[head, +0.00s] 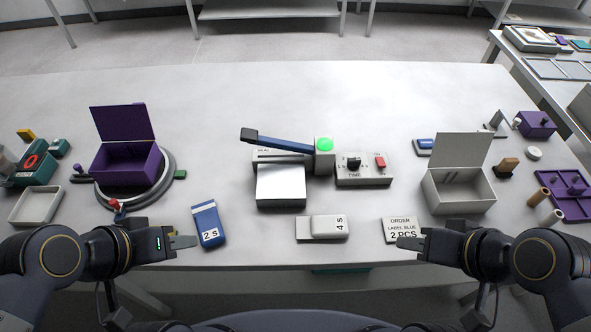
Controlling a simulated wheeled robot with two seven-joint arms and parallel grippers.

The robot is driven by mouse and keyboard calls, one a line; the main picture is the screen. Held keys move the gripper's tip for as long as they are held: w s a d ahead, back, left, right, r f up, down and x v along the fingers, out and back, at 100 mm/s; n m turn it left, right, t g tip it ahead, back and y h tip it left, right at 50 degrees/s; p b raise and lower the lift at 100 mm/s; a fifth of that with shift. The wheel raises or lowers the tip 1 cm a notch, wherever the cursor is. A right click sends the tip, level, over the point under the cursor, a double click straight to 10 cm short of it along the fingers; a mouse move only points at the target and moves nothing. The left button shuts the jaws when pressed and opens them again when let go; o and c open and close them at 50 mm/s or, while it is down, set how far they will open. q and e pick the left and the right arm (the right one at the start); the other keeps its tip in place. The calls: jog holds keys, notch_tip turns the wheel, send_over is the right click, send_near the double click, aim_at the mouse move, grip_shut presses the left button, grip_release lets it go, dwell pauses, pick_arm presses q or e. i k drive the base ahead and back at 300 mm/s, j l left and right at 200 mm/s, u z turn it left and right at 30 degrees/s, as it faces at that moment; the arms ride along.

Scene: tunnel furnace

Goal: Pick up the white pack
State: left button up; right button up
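The white pack (311,229), marked "4 s", lies flat near the front edge of the table, right of centre. A blue pack (206,218), marked "2 s", lies to its left. My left gripper (186,242) is by the front edge, just left of the blue pack and well apart from the white pack. My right gripper (408,243) is at the right, by the lower edge of the order card (398,224), also apart from the white pack. Each gripper shows side-on, so its finger gap cannot be made out. No held object shows at either.
Behind the white pack stand a sealer (281,187) with a raised blue lever and green light, and a timer box (362,176). An open purple box (127,160) is at left, an open white box (458,188) at right. The table's middle back is clear.

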aim_at(320, 227)
jog(key=k+j, duration=0.1)
jog(key=j, duration=0.3)
jog(key=k+j, duration=0.1)
jog(key=j, duration=0.3)
jog(key=k+j+z, duration=0.1)
jog(key=j, duration=0.25)
